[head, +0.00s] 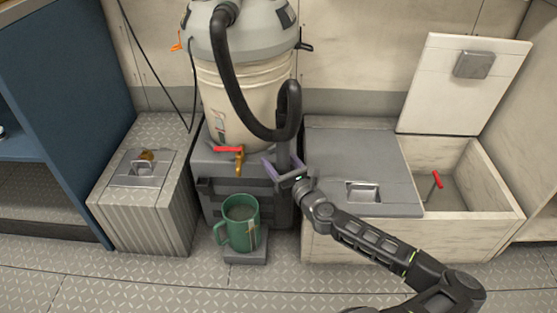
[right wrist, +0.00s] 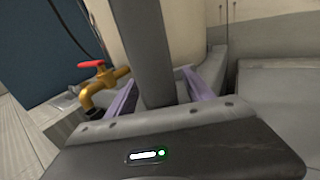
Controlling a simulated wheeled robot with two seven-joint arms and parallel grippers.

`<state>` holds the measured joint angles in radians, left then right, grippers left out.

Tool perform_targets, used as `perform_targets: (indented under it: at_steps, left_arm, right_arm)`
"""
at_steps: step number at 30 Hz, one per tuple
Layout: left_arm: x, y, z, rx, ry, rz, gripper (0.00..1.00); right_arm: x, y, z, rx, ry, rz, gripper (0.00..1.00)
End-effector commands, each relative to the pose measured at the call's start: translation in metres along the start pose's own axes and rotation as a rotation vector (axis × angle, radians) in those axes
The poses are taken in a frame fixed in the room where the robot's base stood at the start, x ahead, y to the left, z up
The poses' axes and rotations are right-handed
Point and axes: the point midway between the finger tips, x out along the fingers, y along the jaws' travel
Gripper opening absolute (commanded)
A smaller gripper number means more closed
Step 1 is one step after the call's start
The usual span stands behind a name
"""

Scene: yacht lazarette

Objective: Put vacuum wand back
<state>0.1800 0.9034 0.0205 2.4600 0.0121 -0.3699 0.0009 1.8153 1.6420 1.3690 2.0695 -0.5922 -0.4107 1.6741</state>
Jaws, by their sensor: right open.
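The vacuum wand (head: 283,152) is a dark grey tube, upright at the right side of the vacuum (head: 247,85); it also shows in the right wrist view (right wrist: 143,45). A black hose (head: 228,85) loops from the vacuum's grey lid toward the wand's top. My right gripper (head: 281,165) has purple fingers and is open around the wand, one finger on each side. In the right wrist view, gaps show between the wand and the fingers (right wrist: 158,85). The wand's lower end is hidden behind the gripper. My left gripper is not in view.
A brass tap with a red handle (head: 239,158) is close left of the gripper. A green mug (head: 240,222) stands below it on a small grey stand. A ribbed box (head: 150,205) is at left. An open locker bin (head: 470,205) is at right.

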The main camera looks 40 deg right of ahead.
Motion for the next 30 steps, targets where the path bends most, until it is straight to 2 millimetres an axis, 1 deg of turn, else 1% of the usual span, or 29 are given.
perform_targets:
  at_steps: [5, 8, 11, 18, 21, 25, 30]
  left_arm:
    - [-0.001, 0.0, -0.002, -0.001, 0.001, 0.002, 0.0]
    - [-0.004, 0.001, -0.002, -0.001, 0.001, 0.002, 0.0]
    - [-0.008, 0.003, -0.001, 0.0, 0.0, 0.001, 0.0]
    - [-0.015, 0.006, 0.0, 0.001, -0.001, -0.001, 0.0]
    - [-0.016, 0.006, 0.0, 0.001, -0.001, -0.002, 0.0]
    - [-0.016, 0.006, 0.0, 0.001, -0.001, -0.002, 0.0]
    - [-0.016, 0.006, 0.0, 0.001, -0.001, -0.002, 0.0]
  right_arm:
    - [0.0, 0.0, -0.001, 0.001, 0.002, 0.0, 0.61]
    - [-0.008, -0.001, -0.001, 0.002, 0.003, -0.002, 0.61]
    - [-0.021, -0.001, 0.001, 0.004, 0.003, -0.003, 0.61]
    - [-0.061, -0.001, 0.001, 0.004, 0.002, -0.003, 0.61]
    - [-0.072, -0.001, 0.0, 0.002, 0.001, -0.003, 0.61]
    - [-0.078, 0.0, 0.0, 0.001, 0.0, 0.0, 0.61]
    - [-0.078, 0.0, 0.0, 0.0, 0.0, 0.0, 0.61]
